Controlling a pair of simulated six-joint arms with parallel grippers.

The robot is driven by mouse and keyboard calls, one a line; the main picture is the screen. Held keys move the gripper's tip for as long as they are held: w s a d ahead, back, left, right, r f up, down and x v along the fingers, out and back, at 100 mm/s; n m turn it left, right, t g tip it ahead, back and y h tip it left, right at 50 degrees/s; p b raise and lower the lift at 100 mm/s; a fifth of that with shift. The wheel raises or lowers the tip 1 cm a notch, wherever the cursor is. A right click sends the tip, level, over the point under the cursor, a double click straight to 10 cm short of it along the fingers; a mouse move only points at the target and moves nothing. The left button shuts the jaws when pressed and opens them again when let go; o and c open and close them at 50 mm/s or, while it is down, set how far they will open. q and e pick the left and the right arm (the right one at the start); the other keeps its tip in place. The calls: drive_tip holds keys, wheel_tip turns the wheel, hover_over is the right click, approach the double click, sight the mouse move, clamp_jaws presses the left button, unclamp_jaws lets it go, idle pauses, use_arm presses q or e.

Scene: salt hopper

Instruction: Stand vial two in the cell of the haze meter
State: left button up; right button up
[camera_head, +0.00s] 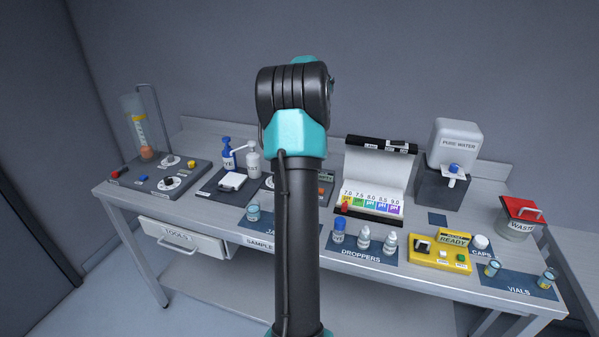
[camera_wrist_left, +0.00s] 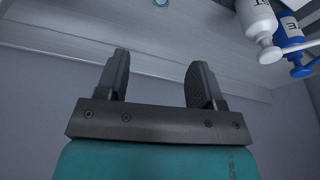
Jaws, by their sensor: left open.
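Two small glass vials with pale blue contents stand on the dark VIALS mat at the right of the bench: one at its left end (camera_head: 492,268), one at its right end (camera_head: 546,278). Their numbers are too small to read, so I cannot tell which is vial two. A yellow instrument (camera_head: 428,255) with a READY display, likely the haze meter, stands just left of them; I cannot make out its cell clearly. My left gripper (camera_wrist_left: 158,65) is open and empty in the left wrist view, away from the vials. My right gripper is not in view.
My arm hides the bench middle in the head view. Dropper bottles (camera_head: 363,238), a pH chart (camera_head: 377,185), a water dispenser (camera_head: 455,150), a white cap (camera_head: 481,242) and a red-lidded waste jar (camera_head: 517,222) stand around. Pump bottles (camera_wrist_left: 259,22) show in the wrist view.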

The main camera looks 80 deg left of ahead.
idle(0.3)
use_arm(q)
drive_tip(key=x, duration=1.2)
drive_tip(key=shift+x, duration=2.6)
drive_tip(key=shift+a, duration=0.1)
drive_tip(key=c, duration=1.1)
drive_tip(key=shift+r, duration=0.1)
